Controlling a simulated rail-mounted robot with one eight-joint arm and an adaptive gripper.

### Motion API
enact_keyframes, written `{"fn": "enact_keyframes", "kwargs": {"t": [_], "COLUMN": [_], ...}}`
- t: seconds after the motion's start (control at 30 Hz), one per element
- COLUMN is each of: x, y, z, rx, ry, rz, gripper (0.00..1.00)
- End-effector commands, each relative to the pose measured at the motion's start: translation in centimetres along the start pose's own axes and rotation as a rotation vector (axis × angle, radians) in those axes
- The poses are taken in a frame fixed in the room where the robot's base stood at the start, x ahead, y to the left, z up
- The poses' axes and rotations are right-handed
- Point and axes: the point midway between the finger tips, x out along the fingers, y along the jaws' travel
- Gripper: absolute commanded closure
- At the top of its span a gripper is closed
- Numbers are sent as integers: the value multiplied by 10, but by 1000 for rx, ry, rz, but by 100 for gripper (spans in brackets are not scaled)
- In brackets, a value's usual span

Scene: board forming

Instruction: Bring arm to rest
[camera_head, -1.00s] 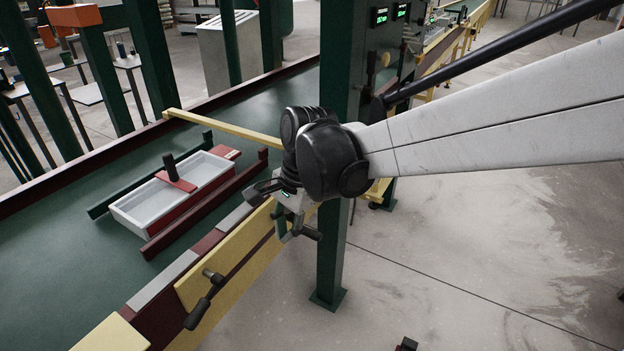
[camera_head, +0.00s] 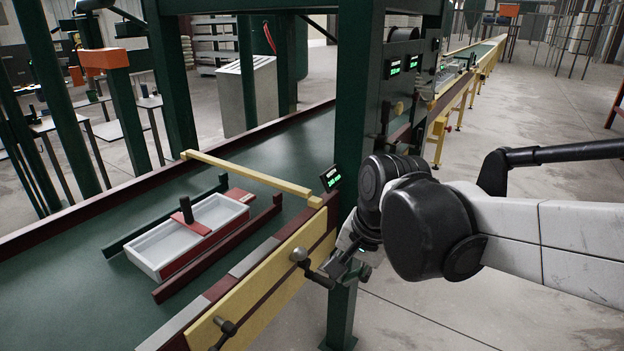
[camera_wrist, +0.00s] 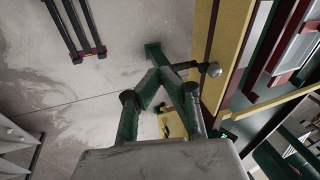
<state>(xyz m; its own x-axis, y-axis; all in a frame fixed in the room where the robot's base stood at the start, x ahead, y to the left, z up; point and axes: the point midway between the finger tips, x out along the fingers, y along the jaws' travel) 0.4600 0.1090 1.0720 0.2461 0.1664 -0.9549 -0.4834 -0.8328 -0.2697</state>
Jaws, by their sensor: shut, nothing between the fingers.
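My gripper (camera_head: 345,272) hangs at the end of my arm, beside the green post and just outside the yellow side rail (camera_head: 268,285) of the forming table. In the wrist view my gripper's two fingers (camera_wrist: 168,74) come together with nothing between them. A crank handle (camera_head: 300,256) on the yellow rail is close to the gripper's left in the head view; whether they touch is not clear. In the wrist view a crank handle's round knob (camera_wrist: 214,70) is just right of the fingertips.
The green post (camera_head: 357,110) stands behind my gripper. A white tray (camera_head: 157,266) with a red bracket lies on the green table (camera_head: 60,290). A yellow bar (camera_head: 250,173) spans the table. A second crank (camera_head: 225,328) is nearer. Concrete floor (camera_head: 420,325) is open on the right.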

Motion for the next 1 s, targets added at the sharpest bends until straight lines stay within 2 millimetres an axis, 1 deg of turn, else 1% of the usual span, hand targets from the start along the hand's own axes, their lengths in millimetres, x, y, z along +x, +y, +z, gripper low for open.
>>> {"fn": "enact_keyframes", "kwargs": {"t": [0.3, 0.5, 0.6, 0.7, 0.8, 1.0], "x": [-33, -47, -51, -53, -55, -55], "y": [60, 98, 112, 122, 128, 130], "z": [4, 10, 13, 15, 16, 16], "rx": [-242, -415, -488, -542, -575, -591], "ry": [173, 293, 341, 376, 397, 406], "rz": [-17, 8, 26, 42, 54, 59], "gripper": [100, 100, 100, 100, 100, 100]}}
